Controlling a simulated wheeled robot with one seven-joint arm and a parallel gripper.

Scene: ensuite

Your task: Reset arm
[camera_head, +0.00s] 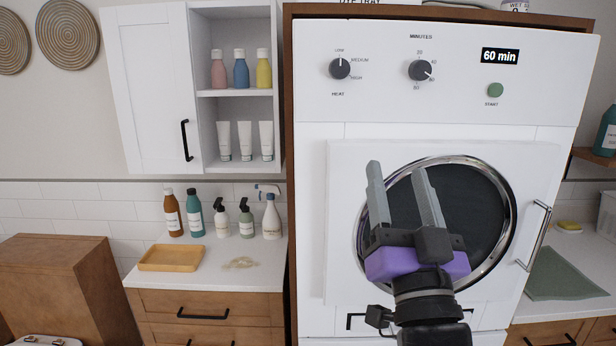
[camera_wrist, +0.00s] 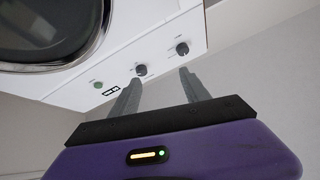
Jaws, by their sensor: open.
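My gripper (camera_head: 397,182) is raised in front of the white dryer (camera_head: 315,230), with its two grey fingers spread apart and nothing between them. In the head view the fingers point up and overlap the dryer's round dark door window (camera_head: 465,215). In the wrist view my gripper (camera_wrist: 158,88) also shows open and empty, with the dryer's control panel (camera_wrist: 150,62) beyond the fingertips. My arm runs down to the bottom edge of the head view. I cannot tell the exact gap between the fingers and the dryer.
The dryer's vertical handle (camera_head: 535,235) sticks out right of the gripper. A counter at left holds several bottles, a wooden tray (camera_head: 171,258) and a beige smear (camera_head: 240,263). A green cloth (camera_head: 562,275) lies on the right counter. A wooden cabinet (camera_head: 65,285) stands far left.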

